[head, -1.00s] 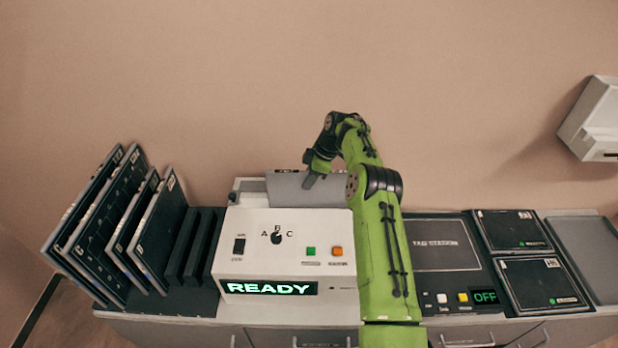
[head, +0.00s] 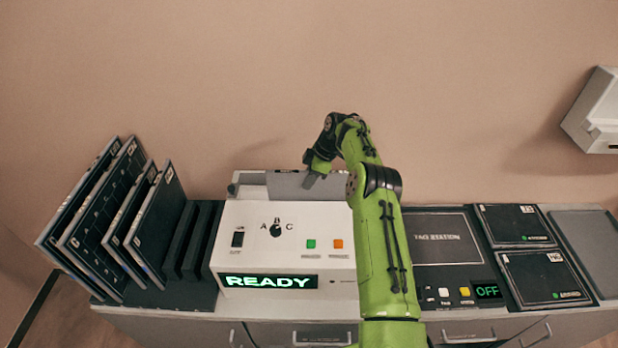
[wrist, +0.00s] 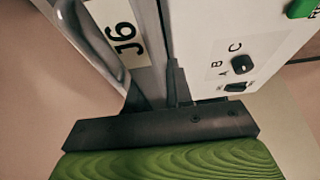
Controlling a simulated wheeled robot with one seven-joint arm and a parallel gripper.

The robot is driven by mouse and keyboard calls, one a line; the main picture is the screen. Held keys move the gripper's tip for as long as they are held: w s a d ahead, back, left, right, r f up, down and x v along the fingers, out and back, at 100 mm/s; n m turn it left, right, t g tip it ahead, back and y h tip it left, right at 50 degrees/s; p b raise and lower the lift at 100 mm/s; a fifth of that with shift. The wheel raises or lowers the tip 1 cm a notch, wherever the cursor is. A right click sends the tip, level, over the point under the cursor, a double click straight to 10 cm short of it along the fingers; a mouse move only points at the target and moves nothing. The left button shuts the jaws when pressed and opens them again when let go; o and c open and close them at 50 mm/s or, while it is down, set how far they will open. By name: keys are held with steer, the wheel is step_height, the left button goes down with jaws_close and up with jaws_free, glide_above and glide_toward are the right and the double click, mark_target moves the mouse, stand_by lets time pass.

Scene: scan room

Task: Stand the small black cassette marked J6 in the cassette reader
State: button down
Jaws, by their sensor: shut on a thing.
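The cassette marked J6 (wrist: 122,38) shows its white label and grey edge close up in the wrist view. My gripper (wrist: 160,85) is shut on it. In the head view the cassette (head: 287,187) is a grey panel standing about upright at the back of the white cassette reader (head: 325,217), with my gripper (head: 311,181) at its upper right. Its lower part is hidden behind the reader's top, so I cannot tell how deep it sits. The reader's display shows READY, and its dial has the letters A, B and C.
A black rack (head: 190,285) at left holds several dark cassettes (head: 150,225) and has empty slots. At right are a tag station (head: 440,238) showing OFF, two flat dark cassettes (head: 543,278) and a grey tray (head: 590,245). A white box (head: 598,110) hangs on the wall.

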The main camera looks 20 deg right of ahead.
steer(key=shift+f, duration=0.2)
steer(key=c, duration=0.9)
jaws_free()
steer(key=shift+c, duration=0.2)
steer(key=p+v, duration=0.5)
steer(key=v, duration=1.1)
steer(key=shift+w+f, duration=0.1)
steer(key=shift+f, duration=0.05)
